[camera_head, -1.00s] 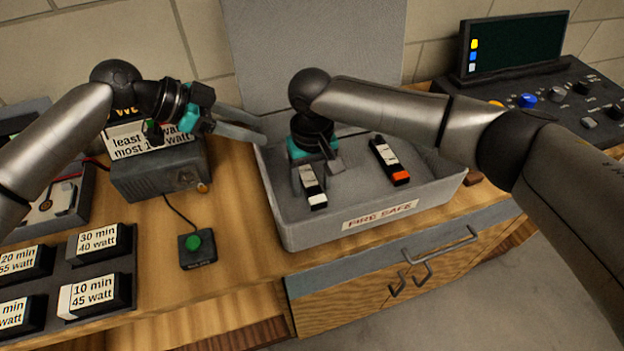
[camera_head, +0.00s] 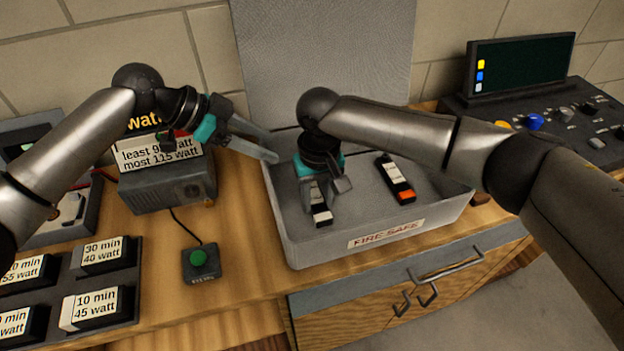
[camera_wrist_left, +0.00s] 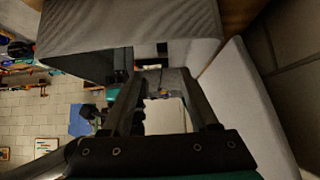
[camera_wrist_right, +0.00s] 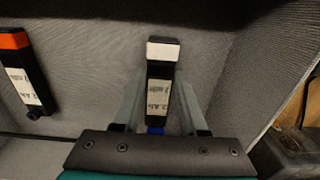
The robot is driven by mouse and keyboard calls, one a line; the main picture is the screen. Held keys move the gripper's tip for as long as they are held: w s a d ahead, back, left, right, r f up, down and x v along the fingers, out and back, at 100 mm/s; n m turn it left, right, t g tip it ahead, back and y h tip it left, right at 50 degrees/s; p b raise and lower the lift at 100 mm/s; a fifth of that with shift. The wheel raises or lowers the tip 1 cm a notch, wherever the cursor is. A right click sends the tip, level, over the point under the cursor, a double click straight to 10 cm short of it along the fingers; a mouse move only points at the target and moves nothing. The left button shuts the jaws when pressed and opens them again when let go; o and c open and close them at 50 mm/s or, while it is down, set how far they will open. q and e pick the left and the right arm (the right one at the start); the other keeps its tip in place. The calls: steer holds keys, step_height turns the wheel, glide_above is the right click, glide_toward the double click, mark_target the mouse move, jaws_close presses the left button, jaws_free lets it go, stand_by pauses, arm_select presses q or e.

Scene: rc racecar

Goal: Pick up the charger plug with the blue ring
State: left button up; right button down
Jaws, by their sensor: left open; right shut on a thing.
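My right gripper (camera_head: 324,190) is shut on a black battery pack (camera_head: 321,214) with a white end, low inside the grey tray. In the right wrist view, this pack (camera_wrist_right: 161,72) lies between the fingers, and a small blue part (camera_wrist_right: 155,130) shows at its near end. I cannot tell if the blue part is a plug's ring. No charger plug with a blue ring shows clearly in the head view. My left gripper (camera_head: 268,147) is open and empty by the tray's back left corner, to the right of the charger box (camera_head: 190,190).
The grey tray (camera_head: 385,236) marked FIRE SAFE also holds a black pack with an orange end (camera_head: 397,182). A green button box (camera_head: 199,262) and labelled blocks (camera_head: 100,308) stand at the left. A control console (camera_head: 560,115) stands at the back right.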

arm_select(q)
steer(key=shift+w+d+f+g+y, duration=0.15)
steer(key=shift+w+d+f+y, duration=0.4)
steer(key=shift+d+f, duration=0.8)
steer(key=shift+w+d+f+g+y, duration=0.1)
steer(key=shift+w+d+f+y, duration=0.35)
steer(key=shift+d+f, duration=0.95)
steer(key=shift+w+d+f+g+y, duration=0.15)
steer(key=shift+w+d+f+y, duration=0.4)
steer(key=shift+d+f, duration=0.8)
steer(key=shift+s, duration=0.1)
jaws_close()
